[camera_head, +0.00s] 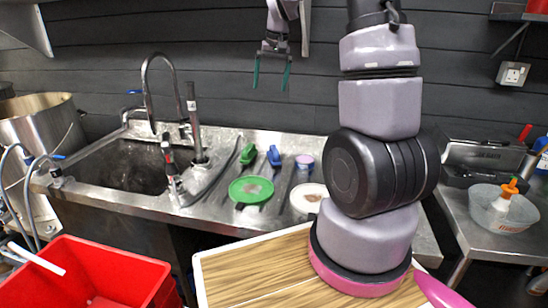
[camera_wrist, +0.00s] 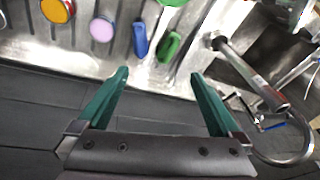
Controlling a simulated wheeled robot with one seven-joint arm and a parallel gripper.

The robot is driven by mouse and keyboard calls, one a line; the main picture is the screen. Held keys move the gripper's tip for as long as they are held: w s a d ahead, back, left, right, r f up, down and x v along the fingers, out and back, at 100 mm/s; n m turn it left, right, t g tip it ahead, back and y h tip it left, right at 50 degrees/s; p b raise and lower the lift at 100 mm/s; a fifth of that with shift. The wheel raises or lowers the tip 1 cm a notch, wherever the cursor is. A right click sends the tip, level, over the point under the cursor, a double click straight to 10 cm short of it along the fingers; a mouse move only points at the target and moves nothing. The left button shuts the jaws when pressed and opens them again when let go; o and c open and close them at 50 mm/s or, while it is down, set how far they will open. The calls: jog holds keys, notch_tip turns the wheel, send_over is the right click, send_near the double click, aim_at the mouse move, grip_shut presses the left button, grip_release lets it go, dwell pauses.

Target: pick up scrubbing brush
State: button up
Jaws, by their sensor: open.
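Two small brush-like items lie side by side on the steel drainboard right of the sink: a green one (camera_head: 248,154) and a blue one (camera_head: 274,155). I cannot tell for sure which is the scrubbing brush. In the wrist view the green one (camera_wrist: 170,46) and the blue one (camera_wrist: 141,40) lie beyond my fingertips. My gripper (camera_head: 272,80) hangs open and empty, high above the back of the drainboard, in front of the dark wall. In the wrist view its green fingers (camera_wrist: 160,76) are spread apart, touching nothing.
A green dish (camera_head: 251,190) and a purple-topped item (camera_head: 304,162) sit near the brushes. The sink tap (camera_head: 148,85) and a spray hose stand to the left. A red crate (camera_head: 100,265) and a wooden-topped surface (camera_head: 262,272) are nearer.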

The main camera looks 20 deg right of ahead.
jog(key=g, duration=0.2)
send_over(274, 147)
jog(key=s+a, duration=0.1)
jog(key=s, duration=0.1)
notch_tip(274, 147, down, 14)
jog(key=shift+n+g+h, duration=0.3)
jog(key=shift+n+h, duration=0.1)
jog(key=shift+h, duration=0.1)
jog(key=f, duration=0.4)
jog(key=w+d+f, duration=0.1)
jog(key=f, duration=0.3)
jog(key=w+f, duration=0.1)
jog(key=f, duration=0.3)
jog(key=shift+w+d+f, duration=0.2)
jog(key=shift+f, duration=0.1)
jog(key=shift+a+f, duration=0.15)
jog(key=shift+f, duration=2.95)
jog(key=shift+c, duration=0.3)
grip_shut()
jog(key=shift+r, duration=0.2)
notch_tip(274, 147, up, 10)
jog(key=shift+f, duration=0.1)
